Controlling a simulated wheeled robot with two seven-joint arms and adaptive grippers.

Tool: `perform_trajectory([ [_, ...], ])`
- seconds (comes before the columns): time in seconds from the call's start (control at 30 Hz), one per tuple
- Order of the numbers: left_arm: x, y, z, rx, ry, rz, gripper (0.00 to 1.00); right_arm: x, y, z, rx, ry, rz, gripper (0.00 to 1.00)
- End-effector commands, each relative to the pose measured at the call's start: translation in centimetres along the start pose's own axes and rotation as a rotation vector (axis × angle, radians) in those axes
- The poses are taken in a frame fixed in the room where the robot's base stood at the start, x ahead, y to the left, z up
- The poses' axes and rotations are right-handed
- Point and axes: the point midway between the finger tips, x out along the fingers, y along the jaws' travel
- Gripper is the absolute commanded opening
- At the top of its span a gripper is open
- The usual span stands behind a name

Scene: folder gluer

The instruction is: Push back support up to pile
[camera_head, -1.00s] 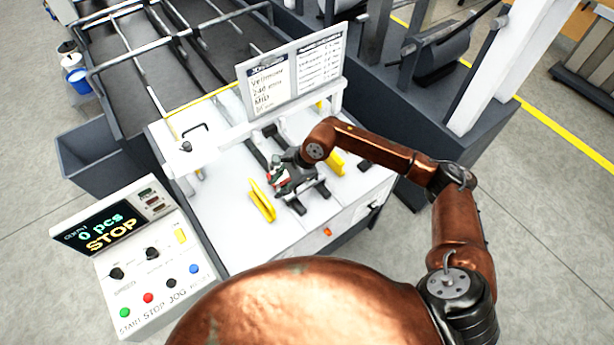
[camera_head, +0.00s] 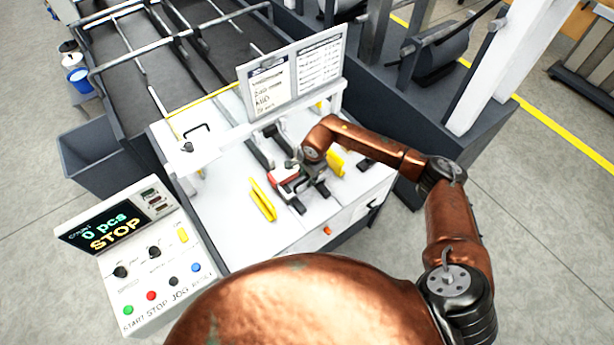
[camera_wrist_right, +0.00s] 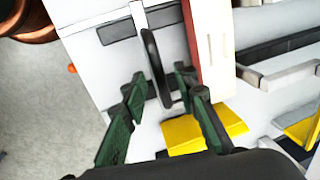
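The pile (camera_wrist_right: 208,45), a block with a pale side and a reddish face, stands on the white feeder table; its red and white top (camera_head: 284,175) shows beside my right gripper in the head view. A dark upright loop (camera_wrist_right: 156,65), apparently the back support's handle, stands close beside the pile in the wrist view. My right gripper (camera_wrist_right: 160,82) has its two green fingers apart, one on each side of the loop; contact cannot be told. In the head view this gripper (camera_head: 304,184) is small and partly hidden by my wrist. My left gripper is out of view.
Yellow guides (camera_head: 262,200) and (camera_head: 336,163) flank the work spot. A white crossbar and a sign panel (camera_head: 292,78) stand behind it. The control panel (camera_head: 130,250) at the lower left reads STOP and 0 pcs. The table's front left is clear.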

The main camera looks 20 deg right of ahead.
Motion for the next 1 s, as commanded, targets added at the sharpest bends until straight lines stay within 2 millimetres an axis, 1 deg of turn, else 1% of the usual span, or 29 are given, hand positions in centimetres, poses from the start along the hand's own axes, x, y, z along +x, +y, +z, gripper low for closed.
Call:
perform_trajectory([
  [0.2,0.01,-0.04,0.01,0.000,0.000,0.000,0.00,0.02,-0.01,0.04,0.000,-0.001,0.000,0.26],
  [0.6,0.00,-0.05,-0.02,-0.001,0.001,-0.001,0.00,-0.02,-0.03,0.05,0.000,-0.001,-0.001,0.00],
  [1.0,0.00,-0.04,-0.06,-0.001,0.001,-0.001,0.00,-0.05,-0.05,0.05,0.000,-0.001,-0.001,0.00],
])
